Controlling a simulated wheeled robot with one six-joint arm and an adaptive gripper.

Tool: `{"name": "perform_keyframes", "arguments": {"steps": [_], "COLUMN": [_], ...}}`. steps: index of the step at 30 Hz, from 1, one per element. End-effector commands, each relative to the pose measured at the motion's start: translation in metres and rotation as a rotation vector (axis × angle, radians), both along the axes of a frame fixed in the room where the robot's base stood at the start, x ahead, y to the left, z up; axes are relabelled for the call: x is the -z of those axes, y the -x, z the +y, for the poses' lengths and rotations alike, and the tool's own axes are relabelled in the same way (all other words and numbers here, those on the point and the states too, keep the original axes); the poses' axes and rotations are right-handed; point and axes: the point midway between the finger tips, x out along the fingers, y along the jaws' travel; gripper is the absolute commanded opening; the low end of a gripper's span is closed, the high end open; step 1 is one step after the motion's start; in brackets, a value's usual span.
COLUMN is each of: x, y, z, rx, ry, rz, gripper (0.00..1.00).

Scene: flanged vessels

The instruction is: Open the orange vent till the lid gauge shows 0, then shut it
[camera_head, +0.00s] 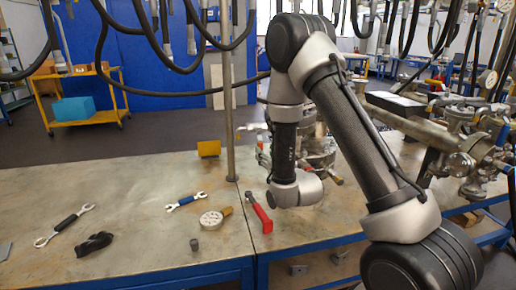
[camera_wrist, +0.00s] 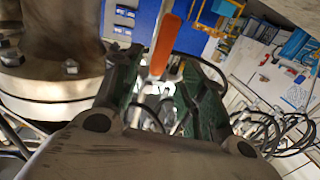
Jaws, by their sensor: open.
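The orange vent handle (camera_wrist: 165,45) shows in the wrist view, upright in the picture and between the lines of my two fingers. My gripper (camera_wrist: 157,82) is open, with a dark green finger on each side. I cannot tell whether either finger touches the handle. A flanged metal vessel (camera_wrist: 62,92) with bolts fills the left of the wrist view. In the head view a vessel (camera_head: 322,150) stands on the bench, largely hidden behind my arm. My gripper is hidden there too. I cannot make out the lid gauge or its reading.
On the bench (camera_head: 140,200) lie a red-handled tool (camera_head: 262,218), a loose round gauge (camera_head: 211,219), a blue-handled wrench (camera_head: 186,202) and a black-handled wrench (camera_head: 66,225). A metal post (camera_head: 229,120) rises left of my arm. Piping with valves (camera_head: 465,145) stands at right. Hoses hang overhead.

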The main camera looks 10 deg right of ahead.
Motion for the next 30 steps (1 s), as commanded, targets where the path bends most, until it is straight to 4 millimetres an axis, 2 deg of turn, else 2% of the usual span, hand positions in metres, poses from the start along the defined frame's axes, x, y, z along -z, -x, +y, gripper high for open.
{"name": "perform_keyframes", "arguments": {"steps": [6,10,15,21,23,28,30], "x": [0.000,0.000,0.000,0.000,0.000,0.000,0.000], "y": [-0.037,-0.053,-0.062,-0.062,-0.062,-0.062,-0.061], "z": [0.007,0.010,0.012,0.012,0.012,0.012,0.012], "rx": [0.000,0.000,0.000,0.000,0.000,0.000,0.000], "ry": [0.000,0.001,0.001,0.000,0.000,0.000,0.001], "rz": [0.000,0.000,0.002,0.002,0.002,0.002,0.003], "gripper": [0.42,0.42,0.42,0.42,0.33,0.02,0.00]}}
